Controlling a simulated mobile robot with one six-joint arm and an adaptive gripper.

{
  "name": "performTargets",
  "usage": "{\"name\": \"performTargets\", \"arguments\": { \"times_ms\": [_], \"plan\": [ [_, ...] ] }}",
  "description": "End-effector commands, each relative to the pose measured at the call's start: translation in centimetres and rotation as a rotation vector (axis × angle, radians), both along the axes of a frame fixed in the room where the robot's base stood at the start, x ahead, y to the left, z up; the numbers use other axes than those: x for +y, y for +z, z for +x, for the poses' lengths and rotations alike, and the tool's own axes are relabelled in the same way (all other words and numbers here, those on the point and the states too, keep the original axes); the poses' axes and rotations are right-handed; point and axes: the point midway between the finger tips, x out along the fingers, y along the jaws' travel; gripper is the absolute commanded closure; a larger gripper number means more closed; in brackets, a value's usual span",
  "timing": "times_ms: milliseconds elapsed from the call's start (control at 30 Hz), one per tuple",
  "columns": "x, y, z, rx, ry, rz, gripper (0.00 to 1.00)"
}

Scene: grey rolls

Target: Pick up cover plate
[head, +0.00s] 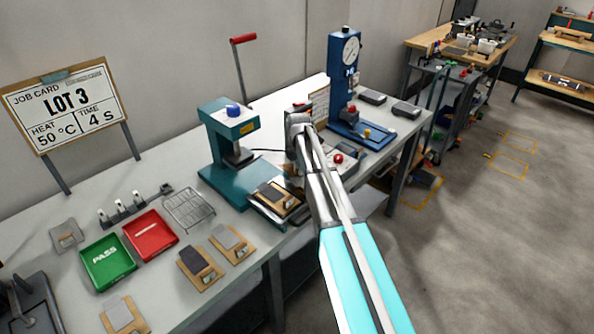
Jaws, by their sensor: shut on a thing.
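My arm reaches from the bottom right over the bench, and its wrist hangs beside the teal press. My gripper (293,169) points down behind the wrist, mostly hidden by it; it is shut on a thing. Just left of and below it, a dark cover plate (271,192) lies at a tan board in front of the press. The contact between jaws and plate is hidden. Other tan boards with plates lie nearer: one with a dark plate (194,261), one with a grey plate (228,236), and one with a light plate (117,313).
The teal press (222,150) stands left of my wrist, and a blue gauge press (343,90) to its right. A green PASS tray (108,262), a red tray (151,235) and a wire rack (190,208) lie to the left. A job card (69,103) stands behind.

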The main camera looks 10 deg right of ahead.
Motion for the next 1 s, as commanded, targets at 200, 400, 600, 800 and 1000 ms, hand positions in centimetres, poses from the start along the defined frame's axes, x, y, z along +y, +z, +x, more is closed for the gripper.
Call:
{"name": "performTargets", "arguments": {
  "times_ms": [200,400,600,800,1000],
  "plan": [
    [0.0,0.4,0.0,0.0,0.0,0.0,1.0],
    [0.0,1.5,0.0,0.0,0.0,0.0,1.0],
    [0.0,3.4,0.0,0.0,0.001,0.0,1.0],
    [0.6,5.7,-1.9,0.0,0.001,0.0,1.0],
    [1.2,8.1,-3.8,0.0,0.001,0.0,1.0]
  ]
}}
